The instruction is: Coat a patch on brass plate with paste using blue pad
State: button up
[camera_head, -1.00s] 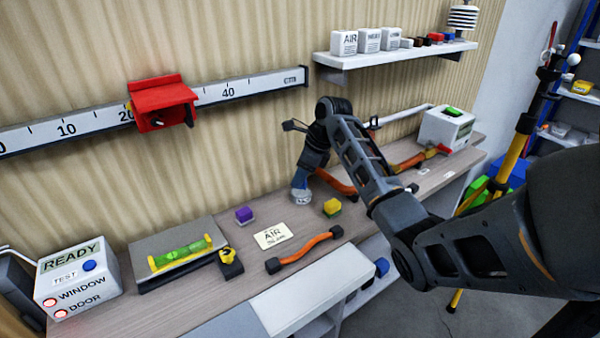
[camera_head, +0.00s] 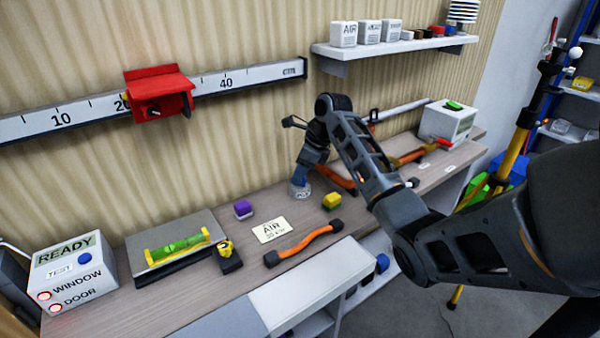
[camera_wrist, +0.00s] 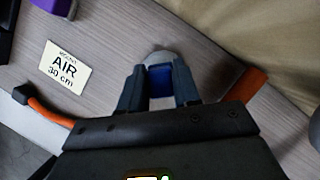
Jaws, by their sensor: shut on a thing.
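My gripper (camera_wrist: 157,88) points down over the workbench and is shut on a small blue block, the blue pad (camera_wrist: 159,78), which sits between its fingers. A pale grey-white round thing (camera_wrist: 161,57) shows just beyond the pad. It also shows under my gripper in the head view (camera_head: 300,191); it may be the paste container, but its contents are hidden. I cannot tell whether the pad touches it. I cannot make out a brass plate for certain in either view.
A level (camera_head: 178,247) and the READY box (camera_head: 78,275) stand left. A white box (camera_head: 447,122) stands right.

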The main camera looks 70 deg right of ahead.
jog(key=shift+f, duration=0.35)
dwell(0.4)
jog(key=shift+s+a+f+p, duration=0.1)
jog(key=shift+f+p, duration=0.15)
jog(key=shift+p, duration=0.45)
dwell(2.7)
jog(key=shift+r, duration=0.1)
notch_tip(320, 180, up, 3)
jog(key=shift+f+p, duration=0.15)
jog(key=shift+p, duration=1.1)
jog(key=shift+r, duration=2.25)
